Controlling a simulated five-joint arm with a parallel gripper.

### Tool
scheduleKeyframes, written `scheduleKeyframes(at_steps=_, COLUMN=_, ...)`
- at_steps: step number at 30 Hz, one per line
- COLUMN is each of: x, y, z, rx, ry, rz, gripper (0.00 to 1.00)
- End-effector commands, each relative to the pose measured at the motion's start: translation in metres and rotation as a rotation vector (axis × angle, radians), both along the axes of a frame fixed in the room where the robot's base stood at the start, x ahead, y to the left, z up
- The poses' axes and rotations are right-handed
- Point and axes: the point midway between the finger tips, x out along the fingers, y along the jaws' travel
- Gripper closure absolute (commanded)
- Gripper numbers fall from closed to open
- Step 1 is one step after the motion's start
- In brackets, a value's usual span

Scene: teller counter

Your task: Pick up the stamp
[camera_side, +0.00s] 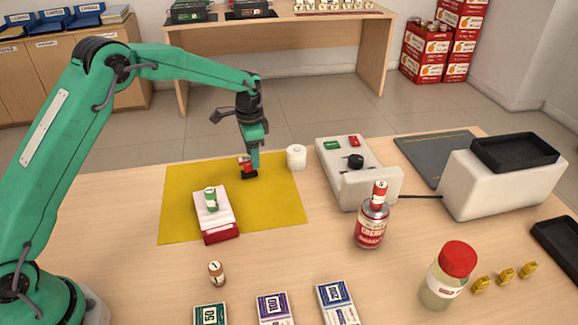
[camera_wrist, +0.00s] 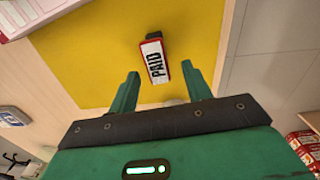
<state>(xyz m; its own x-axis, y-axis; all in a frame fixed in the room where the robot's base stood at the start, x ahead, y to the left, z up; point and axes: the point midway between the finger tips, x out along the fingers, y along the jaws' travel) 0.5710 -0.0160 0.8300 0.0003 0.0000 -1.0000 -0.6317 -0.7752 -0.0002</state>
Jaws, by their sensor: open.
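The stamp (camera_side: 246,164) is small, red and black, and stands on the yellow mat (camera_side: 180,185) near its far edge. In the wrist view the stamp (camera_wrist: 154,60) shows a white label reading "PAID" with a red border, and black parts show at its ends. Nothing is held. Whether a finger touches the stamp cannot be told.
A white roll (camera_side: 297,157) stands close to the right of my gripper. A red-and-white pad (camera_side: 222,222) with a green-labelled roll (camera_side: 211,199) on it lies on the mat, nearer the camera. A grey device (camera_side: 336,165) stands farther right. The mat's left part is clear.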

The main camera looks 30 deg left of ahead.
Motion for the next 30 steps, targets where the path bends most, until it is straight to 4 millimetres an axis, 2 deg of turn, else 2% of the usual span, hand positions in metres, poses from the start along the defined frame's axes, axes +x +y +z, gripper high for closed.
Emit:
scheduleKeyframes(at_steps=7, x=0.000, y=-0.001, z=-0.029, rx=0.000, ry=0.003, rz=0.000, gripper=0.51)
scheduleKeyframes(at_steps=12, x=0.000, y=-0.001, z=-0.043, rx=0.000, ry=0.001, rz=0.000, gripper=0.51)
scheduleKeyframes(at_steps=29, x=0.000, y=-0.001, z=-0.045, rx=0.000, ry=0.000, rz=0.000, gripper=0.51)
scheduleKeyframes(at_steps=30, x=0.000, y=-0.001, z=-0.045, rx=0.000, ry=0.000, rz=0.000, gripper=0.59)
